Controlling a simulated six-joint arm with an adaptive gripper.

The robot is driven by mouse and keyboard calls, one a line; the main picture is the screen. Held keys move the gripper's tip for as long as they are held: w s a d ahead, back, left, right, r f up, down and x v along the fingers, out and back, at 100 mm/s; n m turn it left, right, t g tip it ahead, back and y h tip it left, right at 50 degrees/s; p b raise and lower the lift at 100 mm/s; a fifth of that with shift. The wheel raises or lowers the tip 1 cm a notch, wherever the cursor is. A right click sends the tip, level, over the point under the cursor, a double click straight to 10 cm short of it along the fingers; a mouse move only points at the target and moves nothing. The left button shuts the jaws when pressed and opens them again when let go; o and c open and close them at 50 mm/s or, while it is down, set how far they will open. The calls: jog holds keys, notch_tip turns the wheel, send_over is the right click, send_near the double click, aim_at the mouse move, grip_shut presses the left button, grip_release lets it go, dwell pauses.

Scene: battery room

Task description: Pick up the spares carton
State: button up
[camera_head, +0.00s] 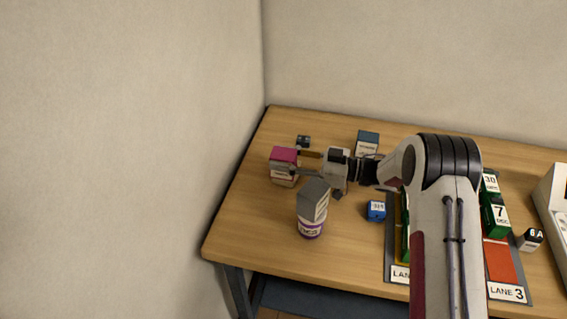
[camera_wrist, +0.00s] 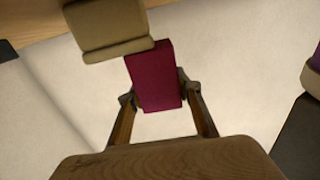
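A carton with a magenta top and a pale lower part (camera_head: 284,165) stands at the left of the table; its label is too small to read, so I cannot tell if it says spares. My gripper (camera_head: 300,163) reaches it from the right, with a finger on either side. In the wrist view the carton's magenta surface (camera_wrist: 153,75) lies between my fingertips (camera_wrist: 156,95), and both pads appear to touch its edges. I cannot tell whether its base is clear of the table.
A grey box (camera_head: 314,194) is by a purple-labelled jar (camera_head: 310,228) nearer the front. A blue-topped carton (camera_head: 367,140), a small dark item (camera_head: 303,141) and a blue cube (camera_head: 376,211) are nearby. A beige block (camera_wrist: 108,28) adjoins the magenta surface in the wrist view.

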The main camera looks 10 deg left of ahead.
aim_at(284, 153)
jog(key=shift+c, duration=0.6)
jog(key=shift+r, duration=0.2)
jog(key=shift+r, duration=4.85)
jog(key=shift+r, duration=0.15)
jog(key=shift+f, duration=3.2)
jog(key=shift+f, duration=1.85)
jog(key=shift+f, duration=0.1)
